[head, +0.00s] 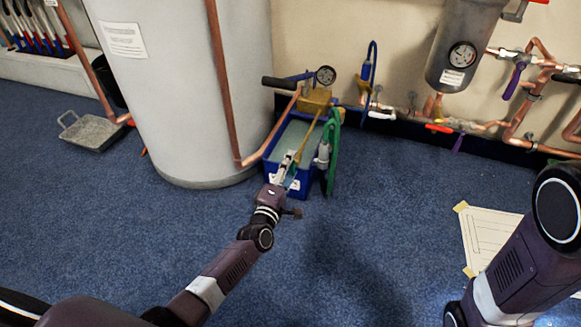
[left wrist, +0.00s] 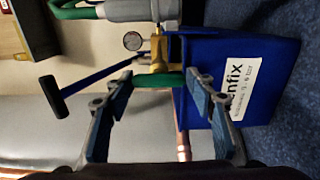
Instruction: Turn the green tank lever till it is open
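A blue test-pump tank (head: 299,184) stands on the carpet, and it also shows in the left wrist view (left wrist: 235,50). A green curved part (head: 333,150) runs down the tank's right side; it looks like a hose. In the left wrist view a green bar-like part (left wrist: 155,82) crosses between my fingertips, beyond them; I cannot tell whether it is the lever or hose. My left gripper (head: 286,168) is in front of the tank; in its wrist view (left wrist: 158,78) the fingers are spread, with no visible grip. My right gripper is out of frame.
The pump has a black-ended handle (head: 280,83) and a gauge (head: 325,75). A large grey cylinder (head: 170,90) with copper pipes stands close on the left. Wall pipework (head: 510,125) is at the right. The carpet (head: 400,210) in front is mostly clear.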

